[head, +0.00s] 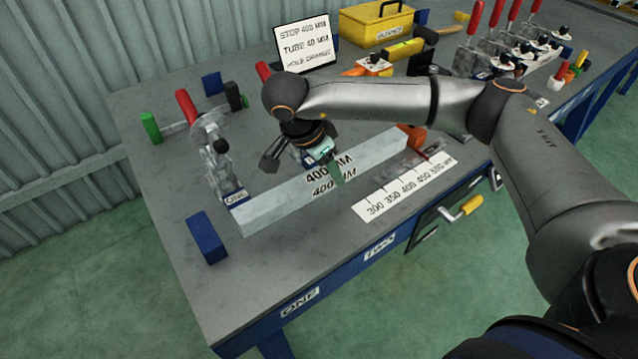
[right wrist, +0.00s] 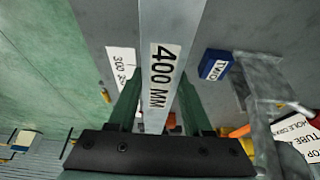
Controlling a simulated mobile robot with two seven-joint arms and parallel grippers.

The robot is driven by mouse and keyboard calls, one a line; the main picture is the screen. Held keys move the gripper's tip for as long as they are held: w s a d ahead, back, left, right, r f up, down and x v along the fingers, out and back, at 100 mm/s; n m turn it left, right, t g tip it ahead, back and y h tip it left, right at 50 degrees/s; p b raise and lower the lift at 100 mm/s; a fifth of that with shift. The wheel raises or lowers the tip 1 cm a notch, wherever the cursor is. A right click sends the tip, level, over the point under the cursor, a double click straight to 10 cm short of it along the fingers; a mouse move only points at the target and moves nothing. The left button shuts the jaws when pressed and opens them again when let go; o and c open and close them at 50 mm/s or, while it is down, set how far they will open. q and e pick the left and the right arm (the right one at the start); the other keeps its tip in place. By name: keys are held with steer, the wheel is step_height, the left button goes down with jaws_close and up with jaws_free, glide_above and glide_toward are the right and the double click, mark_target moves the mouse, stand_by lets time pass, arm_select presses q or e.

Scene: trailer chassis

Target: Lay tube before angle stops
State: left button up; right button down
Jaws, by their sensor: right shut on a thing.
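The tube (head: 285,190) is a long light-grey square bar marked 400 MM. It lies level along the bench top; I cannot tell whether it touches the bench. My right gripper (head: 326,164) comes down from above, its green fingers on both sides of the tube near the middle. In the right wrist view the tube (right wrist: 170,20) runs between the fingers. The tube's left end is close to a metal stop with a clamp (head: 215,165), labelled ONE. A second metal stop (right wrist: 262,80), labelled TWO, stands beside the tube, mostly hidden by my arm in the head view.
A white scale (head: 405,186) marked 300 and up lies in front of the tube. An orange block (head: 413,137) is near its right end. A blue block (head: 207,237) lies at the front left. A sign (head: 306,44), yellow toolbox (head: 376,22) and several red-handled clamps stand behind.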

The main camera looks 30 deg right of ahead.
mark_target(299, 177)
steer(key=shift+w+a+f, duration=0.35)
steer(key=shift+f, duration=0.2)
steer(key=shift+w+a+f, duration=0.35)
steer(key=shift+f, duration=1.75)
steer(key=shift+c, duration=1.6)
jaws_free()
steer(key=shift+f, duration=0.15)
steer(key=v, duration=1.2)
steer(key=shift+a, duration=0.1)
